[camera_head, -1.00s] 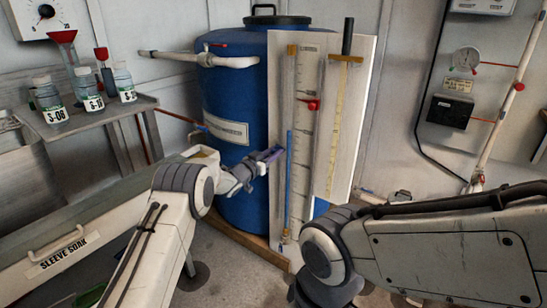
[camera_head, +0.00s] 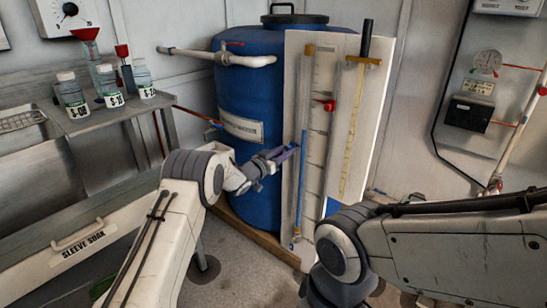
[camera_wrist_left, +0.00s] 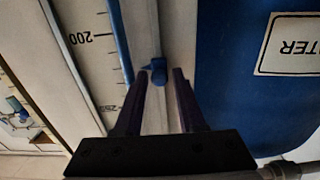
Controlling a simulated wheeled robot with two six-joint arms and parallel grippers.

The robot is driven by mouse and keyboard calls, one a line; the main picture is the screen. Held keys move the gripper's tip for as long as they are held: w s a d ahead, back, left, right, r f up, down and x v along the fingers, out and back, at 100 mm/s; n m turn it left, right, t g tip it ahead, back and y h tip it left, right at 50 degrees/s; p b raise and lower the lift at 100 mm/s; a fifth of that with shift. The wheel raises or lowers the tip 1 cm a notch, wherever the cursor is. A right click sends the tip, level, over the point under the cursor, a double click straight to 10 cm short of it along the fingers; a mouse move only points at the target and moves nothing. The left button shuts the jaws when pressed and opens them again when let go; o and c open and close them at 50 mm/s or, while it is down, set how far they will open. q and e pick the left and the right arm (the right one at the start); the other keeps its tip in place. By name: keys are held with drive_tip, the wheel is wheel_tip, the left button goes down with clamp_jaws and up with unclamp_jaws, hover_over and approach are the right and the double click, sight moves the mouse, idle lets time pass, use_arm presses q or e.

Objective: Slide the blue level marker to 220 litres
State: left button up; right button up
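The blue level marker (camera_wrist_left: 158,70) is a small blue knob in the left wrist view, beside a thin blue sight-tube column (camera_wrist_left: 120,45). My left gripper (camera_wrist_left: 160,78) is open, with dark fingers on either side of the marker at their tips; I cannot tell whether they touch it. In the head view my left gripper (camera_head: 291,150) reaches the left edge of the white gauge board (camera_head: 318,72), in front of the blue tank (camera_head: 240,95). The marker cannot be made out there. The scale shows 200 near the marker. My right gripper is out of view.
A red marker (camera_head: 328,105) and a yellow rule (camera_head: 352,130) are on the board right of the tube. A pale pipe (camera_head: 240,60) runs above my left arm. A side shelf (camera_head: 110,115) with several bottles stands left. My right forearm crosses the lower right.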

use_arm(q)
drive_tip(key=p+v, duration=0.1)
drive_tip(key=v, duration=0.7)
drive_tip(key=shift+s+p, duration=0.15)
drive_tip(key=shift+p, duration=0.2)
drive_tip(key=shift+a, duration=0.15)
